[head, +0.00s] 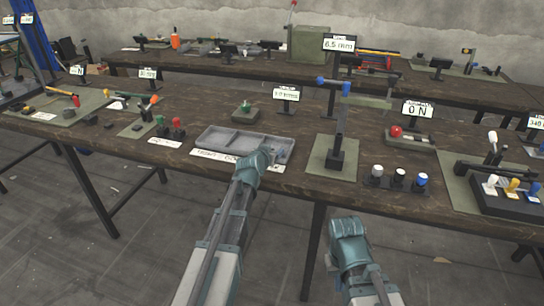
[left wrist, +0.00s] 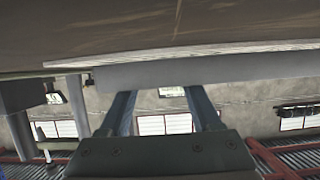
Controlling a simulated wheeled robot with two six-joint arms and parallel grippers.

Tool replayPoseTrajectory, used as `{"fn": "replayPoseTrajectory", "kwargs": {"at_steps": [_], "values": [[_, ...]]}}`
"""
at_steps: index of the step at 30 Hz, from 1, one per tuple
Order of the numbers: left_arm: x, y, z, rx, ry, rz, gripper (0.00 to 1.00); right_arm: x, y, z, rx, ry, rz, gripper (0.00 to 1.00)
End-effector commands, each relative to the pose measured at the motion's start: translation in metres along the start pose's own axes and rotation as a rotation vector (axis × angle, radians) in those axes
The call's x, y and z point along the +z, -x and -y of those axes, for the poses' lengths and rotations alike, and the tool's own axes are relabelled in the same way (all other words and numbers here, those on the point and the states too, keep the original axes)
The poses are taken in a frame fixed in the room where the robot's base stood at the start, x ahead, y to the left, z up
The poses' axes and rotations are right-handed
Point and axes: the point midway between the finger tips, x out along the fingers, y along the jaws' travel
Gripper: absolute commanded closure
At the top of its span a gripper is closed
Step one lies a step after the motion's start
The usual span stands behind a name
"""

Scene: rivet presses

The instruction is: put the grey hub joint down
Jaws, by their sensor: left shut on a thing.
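My left gripper (head: 268,154) is over the right part of a grey compartment tray (head: 216,146) near the table's front edge. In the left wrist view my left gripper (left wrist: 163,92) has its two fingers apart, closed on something. A long plain grey edge (left wrist: 235,70) crosses at the fingertips; I cannot tell whether it is the tray or the held piece. The grey hub joint cannot be made out clearly; the gripper hides it in the head view. My right gripper (head: 348,228) hangs in front of the table, its fingers not clearly seen.
A lever press on a green mat (head: 318,160) stands right of the tray. White, black and blue knobs (head: 398,178) are further right. Red and green pieces (head: 177,128) stand left of the tray. A small green-knobbed block (head: 243,113) sits behind it.

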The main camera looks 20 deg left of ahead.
Motion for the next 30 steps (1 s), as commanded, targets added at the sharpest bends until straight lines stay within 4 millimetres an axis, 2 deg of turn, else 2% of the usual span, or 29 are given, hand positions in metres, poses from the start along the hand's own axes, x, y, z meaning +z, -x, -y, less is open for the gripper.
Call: {"fn": "replayPoseTrajectory", "kwargs": {"at_steps": [10,11,15,27,30], "values": [[0.003,-0.001,0.0,0.0,0.0,0.0,0.9,0.0,-0.004,0.0,0.0,0.0,0.0,1.0],[0.002,-0.001,0.0,0.0,0.0,0.0,0.32,0.0,-0.002,0.0,0.0,0.0,0.0,1.0],[0.002,-0.001,0.0,0.0,0.0,0.001,0.07,0.0,-0.002,0.0,0.0,0.0,0.0,1.0],[-0.002,0.001,0.0,0.0,0.0,0.0,0.05,0.0,0.003,0.0,0.0,0.0,0.0,1.0],[-0.002,0.011,0.0,0.0,0.001,0.0,0.05,0.0,0.006,-0.001,0.0,0.0,0.0,1.0]]}}
